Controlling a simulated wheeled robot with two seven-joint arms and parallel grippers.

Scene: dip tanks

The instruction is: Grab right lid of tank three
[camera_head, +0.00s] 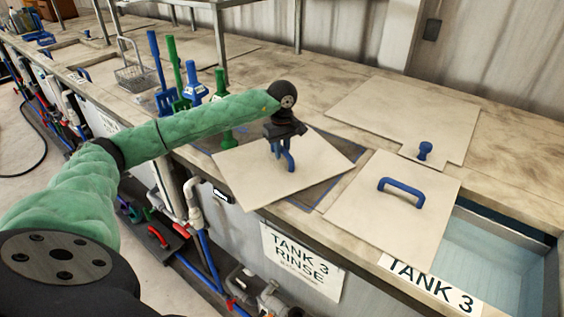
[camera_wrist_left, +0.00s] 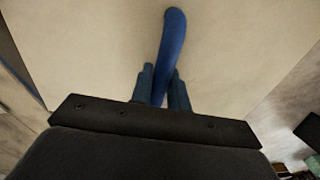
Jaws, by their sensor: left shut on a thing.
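My left gripper (camera_head: 279,146) is shut on the blue handle (camera_head: 289,162) of a pale square lid (camera_head: 263,180). This lid sits askew over the opening marked "TANK 3 RINSE", its near corner past the counter's front edge. I cannot tell how far it is raised. In the left wrist view, the fingers (camera_wrist_left: 163,90) close around the blue handle (camera_wrist_left: 172,45), with the lid (camera_wrist_left: 90,50) behind. To the right, another pale lid (camera_head: 365,215) with a blue handle (camera_head: 401,189) lies beside the open part of tank three (camera_head: 485,258). My right gripper is not in view.
A larger pale lid (camera_head: 395,112) with a blue knob (camera_head: 425,150) lies behind. Blue and green long-handled tools (camera_head: 172,75) and a wire basket (camera_head: 135,75) stand on the counter at the left. Pipes (camera_head: 195,220) run below the front edge.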

